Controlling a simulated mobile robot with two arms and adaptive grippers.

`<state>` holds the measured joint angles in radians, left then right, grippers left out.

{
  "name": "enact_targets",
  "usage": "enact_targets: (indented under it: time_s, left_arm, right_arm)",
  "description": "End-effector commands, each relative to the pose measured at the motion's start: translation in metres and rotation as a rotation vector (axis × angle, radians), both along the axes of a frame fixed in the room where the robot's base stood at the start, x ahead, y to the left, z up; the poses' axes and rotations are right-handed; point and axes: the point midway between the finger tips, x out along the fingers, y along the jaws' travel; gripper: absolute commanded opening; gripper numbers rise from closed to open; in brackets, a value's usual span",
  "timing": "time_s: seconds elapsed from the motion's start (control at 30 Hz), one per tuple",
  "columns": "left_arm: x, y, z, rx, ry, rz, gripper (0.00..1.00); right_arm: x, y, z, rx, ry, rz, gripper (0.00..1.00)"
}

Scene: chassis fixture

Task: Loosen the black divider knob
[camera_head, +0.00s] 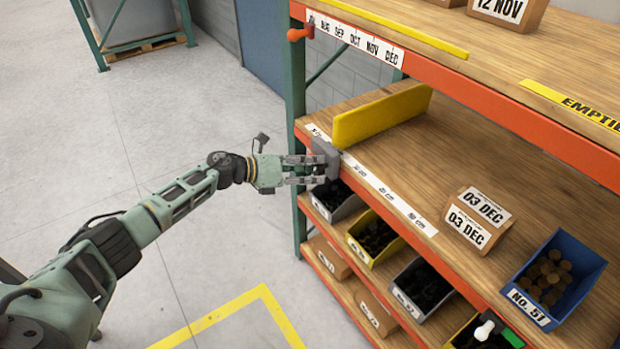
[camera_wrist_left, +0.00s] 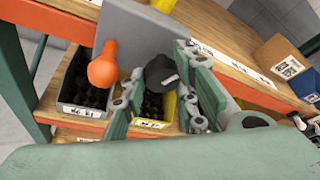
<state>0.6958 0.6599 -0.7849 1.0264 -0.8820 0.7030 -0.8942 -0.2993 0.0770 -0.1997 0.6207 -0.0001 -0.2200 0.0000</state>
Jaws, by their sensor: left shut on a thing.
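The yellow divider (camera_head: 381,116) stands upright on the middle shelf, with a grey clamp (camera_head: 327,157) at its front end on the shelf edge. My left gripper (camera_head: 314,170) reaches in from the left and is at this clamp; its fingers cover the knob in the head view. In the left wrist view the round black knob (camera_wrist_left: 160,72) with a pale mark shows between the fingers of my left gripper (camera_wrist_left: 163,95), in front of a grey plate (camera_wrist_left: 145,35). The gripper is shut on the knob. My right gripper is out of view.
An orange knob (camera_head: 300,33) sits on the upper shelf edge; an orange knob (camera_wrist_left: 103,65) also shows beside the fingers in the left wrist view. Bins, including a yellow-rimmed one (camera_head: 355,247), stand below. A blue bin (camera_head: 558,313) and cardboard box (camera_head: 478,217) stand right.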

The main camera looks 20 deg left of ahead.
Motion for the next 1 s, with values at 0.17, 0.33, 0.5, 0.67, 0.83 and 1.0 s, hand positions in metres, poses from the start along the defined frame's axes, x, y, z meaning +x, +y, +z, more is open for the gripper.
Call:
enact_targets:
  time_s: [0.17,0.33,0.5,0.67,0.83,1.0]
  left_arm:
    - [-0.001,-0.001,-0.010,-0.115,0.092,-0.006,0.02]
    - [-0.001,-0.001,-0.011,-0.203,0.163,-0.007,0.02]
    - [-0.002,-0.001,-0.011,-0.264,0.215,-0.007,0.02]
    - [-0.003,-0.001,-0.011,-0.298,0.243,-0.007,0.02]
    - [-0.003,-0.001,-0.011,-0.311,0.256,-0.007,0.02]
    - [-0.003,-0.001,-0.012,-0.313,0.260,-0.006,0.02]
  right_arm:
    - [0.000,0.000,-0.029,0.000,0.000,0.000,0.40]
    - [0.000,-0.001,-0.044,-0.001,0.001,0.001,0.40]
    - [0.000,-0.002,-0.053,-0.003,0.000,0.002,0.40]
    - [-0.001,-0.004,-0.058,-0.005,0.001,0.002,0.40]
    - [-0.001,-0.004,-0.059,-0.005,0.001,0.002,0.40]
    - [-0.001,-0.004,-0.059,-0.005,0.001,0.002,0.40]
